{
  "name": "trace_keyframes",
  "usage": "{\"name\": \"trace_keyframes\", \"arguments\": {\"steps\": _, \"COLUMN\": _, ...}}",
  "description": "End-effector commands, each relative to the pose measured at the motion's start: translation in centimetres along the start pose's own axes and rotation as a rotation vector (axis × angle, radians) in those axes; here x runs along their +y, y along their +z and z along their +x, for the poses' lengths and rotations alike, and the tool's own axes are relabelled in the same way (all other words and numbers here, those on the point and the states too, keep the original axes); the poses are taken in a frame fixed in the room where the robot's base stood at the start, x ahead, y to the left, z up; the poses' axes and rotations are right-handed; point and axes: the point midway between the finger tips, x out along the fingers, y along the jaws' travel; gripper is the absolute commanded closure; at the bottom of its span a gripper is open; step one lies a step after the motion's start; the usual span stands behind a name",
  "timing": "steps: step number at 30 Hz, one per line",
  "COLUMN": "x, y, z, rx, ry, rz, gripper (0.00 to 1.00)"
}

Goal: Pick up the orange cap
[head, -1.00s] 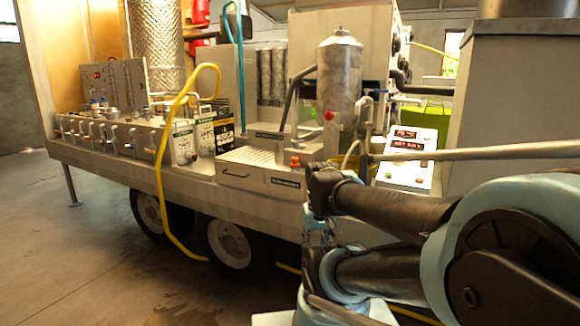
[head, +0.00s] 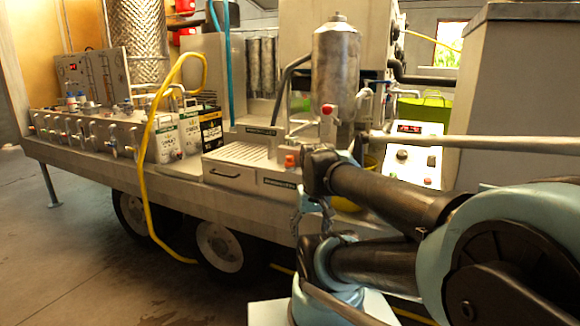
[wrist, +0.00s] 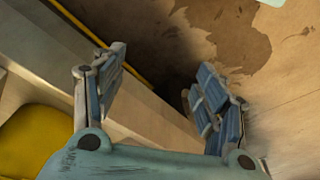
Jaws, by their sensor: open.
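A small orange cap (head: 291,161) shows in the head view, at the right end of the grooved metal tray on the trailer deck. My gripper (head: 311,207) hangs just below and right of it, in front of the trailer's side, partly hidden by my arm. In the wrist view my gripper (wrist: 163,62) points down past the trailer edge towards the floor. Its two blue-grey fingers are apart with nothing between them. The orange cap does not show in the wrist view.
The trailer's side edge (head: 150,188) runs along below the deck. A yellow hose (head: 148,160) hangs over the edge. Floor at left is clear.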

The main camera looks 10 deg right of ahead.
Motion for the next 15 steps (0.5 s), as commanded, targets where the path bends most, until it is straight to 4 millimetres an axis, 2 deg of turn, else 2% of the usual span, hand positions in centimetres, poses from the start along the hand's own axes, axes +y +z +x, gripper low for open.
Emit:
{"name": "trace_keyframes", "arguments": {"steps": 9, "x": -0.3, "y": -9.1, "z": -8.1, "rx": -0.046, "ry": 0.004, "rz": 0.186, "gripper": 0.33}}
{"name": "trace_keyframes", "arguments": {"steps": 15, "x": -0.3, "y": -15.6, "z": -12.5, "rx": -0.078, "ry": 0.013, "rz": 0.321, "gripper": 0.33}}
